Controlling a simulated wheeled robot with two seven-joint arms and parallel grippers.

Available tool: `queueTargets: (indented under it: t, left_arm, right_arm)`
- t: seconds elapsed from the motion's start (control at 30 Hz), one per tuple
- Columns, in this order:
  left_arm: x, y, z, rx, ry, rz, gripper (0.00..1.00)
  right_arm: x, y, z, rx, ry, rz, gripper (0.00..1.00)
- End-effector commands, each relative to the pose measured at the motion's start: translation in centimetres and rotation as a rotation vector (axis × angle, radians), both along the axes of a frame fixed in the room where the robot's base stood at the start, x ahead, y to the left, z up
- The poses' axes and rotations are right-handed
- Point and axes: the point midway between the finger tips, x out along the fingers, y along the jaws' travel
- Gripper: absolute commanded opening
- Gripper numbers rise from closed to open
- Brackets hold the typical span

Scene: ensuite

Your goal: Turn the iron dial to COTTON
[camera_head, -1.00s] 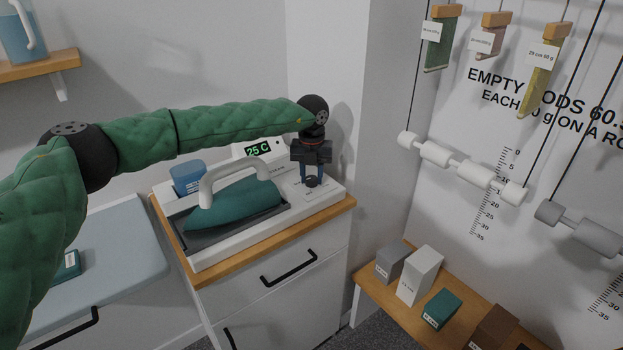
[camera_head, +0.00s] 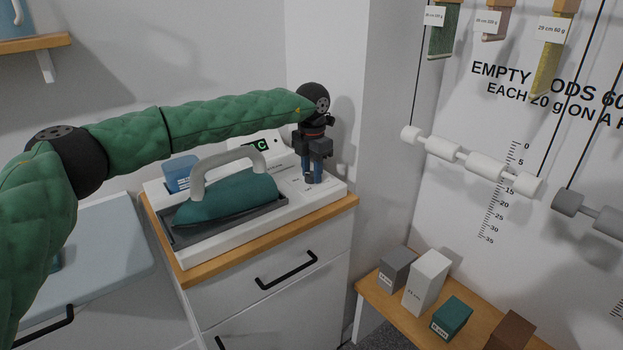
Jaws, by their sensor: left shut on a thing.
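The teal iron (camera_head: 228,197) with a white handle (camera_head: 225,165) rests in the dark tray of a white station (camera_head: 225,233) on the cabinet top. My left gripper (camera_head: 313,179) points down at the right part of the station. It is shut on the small dark dial there. The fingers mostly hide the dial, and its pointer and setting labels cannot be read. My right gripper is not in view.
A blue container (camera_head: 181,173) stands behind the iron. The wooden-topped cabinet (camera_head: 262,244) has black handles, and a wall is close to its right. A low wooden shelf (camera_head: 385,303) with several blocks stands at right, below hanging rods (camera_head: 470,165).

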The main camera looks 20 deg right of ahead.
Motion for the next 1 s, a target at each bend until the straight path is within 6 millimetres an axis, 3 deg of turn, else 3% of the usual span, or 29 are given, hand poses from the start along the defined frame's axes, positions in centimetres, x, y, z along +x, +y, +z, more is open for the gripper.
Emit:
queueTargets:
  t: [0.03, 0.1, 0.47, 1.0]
  left_arm:
    - [0.1, 0.0, -0.3, -0.002, -0.003, -0.041, 0.09]
    - [0.1, 0.0, -0.3, -0.002, -0.003, -0.107, 0.09]
    - [0.0, 0.0, -0.1, -0.001, -0.003, -0.449, 0.09]
    - [-0.1, 0.1, 0.0, 0.000, -0.003, -0.961, 0.09]
  right_arm:
    - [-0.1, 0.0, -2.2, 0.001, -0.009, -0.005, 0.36]
    - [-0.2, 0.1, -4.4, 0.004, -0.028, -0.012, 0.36]
    - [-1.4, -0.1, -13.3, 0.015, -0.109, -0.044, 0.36]
    - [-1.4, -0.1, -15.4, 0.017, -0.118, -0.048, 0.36]
